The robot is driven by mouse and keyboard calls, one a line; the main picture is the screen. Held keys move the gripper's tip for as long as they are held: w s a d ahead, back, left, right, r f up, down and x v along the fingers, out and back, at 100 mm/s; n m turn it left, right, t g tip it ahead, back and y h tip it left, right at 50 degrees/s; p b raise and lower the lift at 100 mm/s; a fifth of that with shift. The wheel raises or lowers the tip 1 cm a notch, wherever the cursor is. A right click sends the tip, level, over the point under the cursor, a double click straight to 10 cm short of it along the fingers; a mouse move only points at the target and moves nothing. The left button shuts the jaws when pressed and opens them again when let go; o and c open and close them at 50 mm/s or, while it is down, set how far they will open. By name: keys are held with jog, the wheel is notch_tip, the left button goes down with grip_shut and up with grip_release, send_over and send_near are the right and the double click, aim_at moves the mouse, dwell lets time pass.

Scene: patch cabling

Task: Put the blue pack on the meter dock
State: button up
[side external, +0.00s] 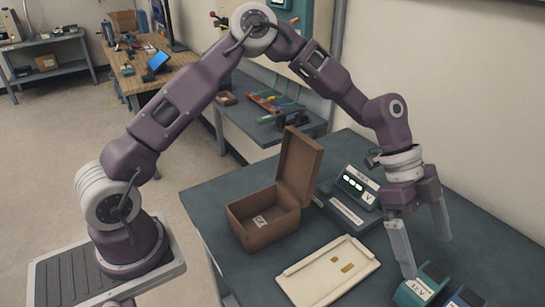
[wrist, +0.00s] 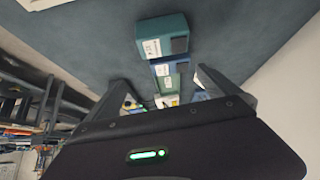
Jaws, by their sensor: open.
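The blue pack (side external: 467,297) stands at the lower right edge of the side external view, partly cut off by the frame. A blue block also shows in the wrist view (wrist: 171,68), in a row with other blocks. My gripper (side external: 427,258) is open and empty, pointing down, with its fingertips close to a green pack. In the wrist view my gripper (wrist: 160,82) has its fingers on either side of the row. The meter dock (side external: 346,212) is a dark unit with a lit display behind it, left of my gripper. Contact with any pack cannot be told.
The green pack (side external: 421,288) with a white label sits left of the blue one. A teal block (wrist: 163,37) heads the row in the wrist view. An open brown box (side external: 265,222) and a cream tray (side external: 328,272) lie to the left. The table's right part is clear.

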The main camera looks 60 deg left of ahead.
jog(key=s+a+r+n+t+y, duration=0.2)
jog(key=s+a+r+n+y, duration=0.15)
jog(key=s+a+r, duration=0.45)
jog(key=s+a+r+n+t+y, duration=0.1)
jog(key=s+a+r+n+y, duration=0.2)
jog(key=s+a+r+n, duration=0.45)
jog(key=s+a+f+n+t, duration=0.1)
jog(key=s+a+n+t, duration=0.1)
jog(key=s+a+n, duration=0.4)
jog(key=s+a+y, duration=0.1)
jog(key=s+a, duration=0.2)
jog(key=s, duration=0.3)
jog(key=shift+s+a, duration=0.2)
jog(key=shift+f, duration=0.1)
